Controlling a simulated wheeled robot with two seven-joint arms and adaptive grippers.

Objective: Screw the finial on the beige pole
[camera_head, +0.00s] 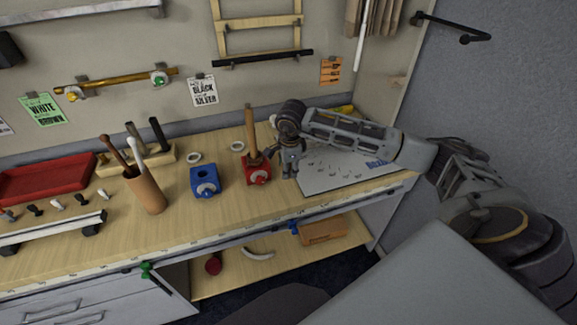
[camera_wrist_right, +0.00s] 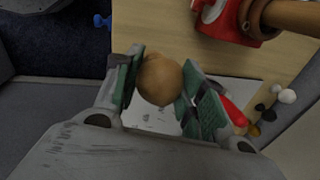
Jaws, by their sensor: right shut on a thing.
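A tan-beige pole (camera_head: 250,128) stands upright in a red clamp block (camera_head: 257,170) on the table. It also shows in the right wrist view (camera_wrist_right: 292,16), with the red clamp (camera_wrist_right: 227,22) beside it. My right gripper (camera_head: 289,172) is just right of the red clamp, pointing down. In the right wrist view its green-padded fingers are shut on a round tan wooden finial (camera_wrist_right: 159,80). The finial is apart from the pole. My left gripper is not in view.
A blue clamp block (camera_head: 204,181) stands left of the red one. A brown cup (camera_head: 147,194) with sticks and a red tray (camera_head: 45,180) are further left. A printed white sheet (camera_head: 335,174) lies on the right. White rings lie behind the blocks.

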